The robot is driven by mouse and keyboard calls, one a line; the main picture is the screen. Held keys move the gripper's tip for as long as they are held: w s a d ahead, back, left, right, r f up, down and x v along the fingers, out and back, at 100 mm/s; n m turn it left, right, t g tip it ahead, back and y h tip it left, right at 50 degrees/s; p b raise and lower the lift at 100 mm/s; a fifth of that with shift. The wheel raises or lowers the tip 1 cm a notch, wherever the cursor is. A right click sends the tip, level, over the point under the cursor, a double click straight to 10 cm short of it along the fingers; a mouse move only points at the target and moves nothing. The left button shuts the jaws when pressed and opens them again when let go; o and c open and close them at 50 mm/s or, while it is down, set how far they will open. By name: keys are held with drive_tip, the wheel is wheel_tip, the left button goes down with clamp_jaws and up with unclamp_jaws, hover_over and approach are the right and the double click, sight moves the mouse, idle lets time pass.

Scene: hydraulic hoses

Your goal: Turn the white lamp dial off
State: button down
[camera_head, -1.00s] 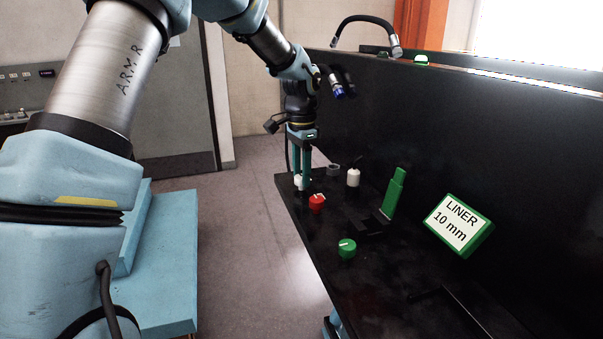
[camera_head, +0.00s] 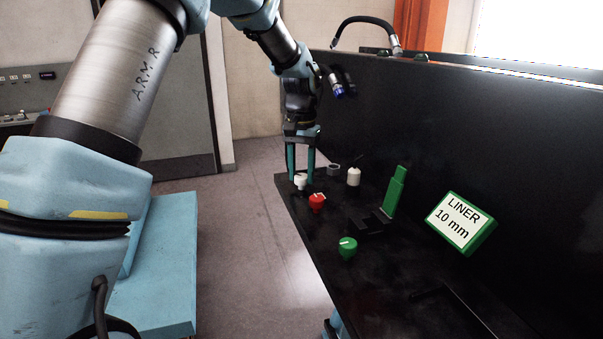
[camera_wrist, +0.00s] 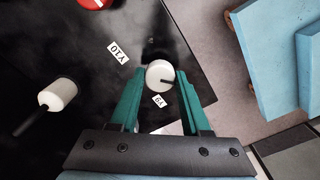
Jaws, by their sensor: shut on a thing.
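The white dial (camera_head: 300,181) stands near the far left corner of the black bench. It also shows in the wrist view (camera_wrist: 159,74), with a dark pointer line running toward the picture's right. My gripper (camera_head: 301,178) reaches down over it, with one green finger on each side. In the wrist view my gripper (camera_wrist: 161,78) has its fingertips at the dial's two sides, shut on it. The fingers partly hide the dial's sides.
A red dial (camera_head: 317,203), a green dial (camera_head: 347,248) and a white cylinder with a dark stem (camera_head: 353,177) stand nearby on the bench (camera_head: 400,290). A green upright block (camera_head: 395,192) and a LINER sign (camera_head: 460,223) are farther right. A dark panel (camera_head: 480,140) lines the right side.

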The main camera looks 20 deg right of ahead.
sight(301, 176)
drive_tip(key=shift+n, duration=0.4)
drive_tip(key=shift+c, duration=1.8)
unclamp_jaws()
drive_tip(key=shift+r, duration=0.15)
wheel_tip(301, 176, up, 11)
drive_tip(key=b, duration=0.2)
drive_tip(key=shift+f+b, duration=0.2)
drive_tip(key=shift+b, duration=0.15)
